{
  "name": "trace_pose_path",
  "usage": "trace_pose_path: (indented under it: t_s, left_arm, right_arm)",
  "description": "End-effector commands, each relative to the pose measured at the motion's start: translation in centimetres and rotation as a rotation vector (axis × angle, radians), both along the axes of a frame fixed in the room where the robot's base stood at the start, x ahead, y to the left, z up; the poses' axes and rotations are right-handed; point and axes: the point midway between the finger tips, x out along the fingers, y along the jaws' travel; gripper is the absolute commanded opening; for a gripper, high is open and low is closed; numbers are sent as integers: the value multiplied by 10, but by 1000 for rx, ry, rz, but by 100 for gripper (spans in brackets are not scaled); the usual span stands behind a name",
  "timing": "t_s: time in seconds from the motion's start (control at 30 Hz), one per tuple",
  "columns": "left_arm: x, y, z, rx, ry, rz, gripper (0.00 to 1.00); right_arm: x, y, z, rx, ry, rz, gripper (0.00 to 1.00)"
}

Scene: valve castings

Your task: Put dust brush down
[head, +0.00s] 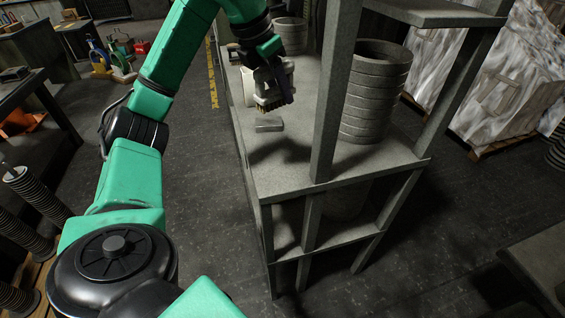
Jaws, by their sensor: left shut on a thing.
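My left gripper (270,90) reaches over the grey shelf unit (285,168) from the upper left, pointing down. It is shut on the dust brush (284,86), whose dark body and yellowish lower edge show at the jaws. The brush is close above the shelf top; I cannot tell whether it touches. A pale object (249,88) sits right behind and beside the jaws, partly hidden. My right gripper is not in view.
A small grey block (269,125) lies on the shelf just in front of the gripper. A tall ribbed grey bin (374,95) stands to the right, and another bin (291,35) behind. Shelf posts (337,90) rise right of the gripper. Bare shelf surface lies near the front.

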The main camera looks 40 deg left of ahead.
Motion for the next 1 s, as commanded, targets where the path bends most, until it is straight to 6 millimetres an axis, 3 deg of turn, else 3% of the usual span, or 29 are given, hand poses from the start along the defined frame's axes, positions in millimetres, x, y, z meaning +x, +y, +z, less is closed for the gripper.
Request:
trace_pose_path:
  t_s: [0.03, 0.17, 0.3, 0.4, 0.7, 1.0]
  left_arm:
    - [-1, 1, -23, 3, 8, 0, 0]
    - [-1, 1, -67, 3, 9, -1, 0]
    - [-1, 1, -114, 3, 8, -3, 0]
    - [0, 1, -137, 3, 4, -3, 0]
    - [0, 0, -183, 2, 2, -4, 0]
    - [1, 0, -184, 0, -1, -4, 0]
  right_arm:
    - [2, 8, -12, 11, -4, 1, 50]
    - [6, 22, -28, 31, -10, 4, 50]
    - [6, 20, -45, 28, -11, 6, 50]
    - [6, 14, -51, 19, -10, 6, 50]
    - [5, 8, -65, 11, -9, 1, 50]
    - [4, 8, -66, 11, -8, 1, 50]
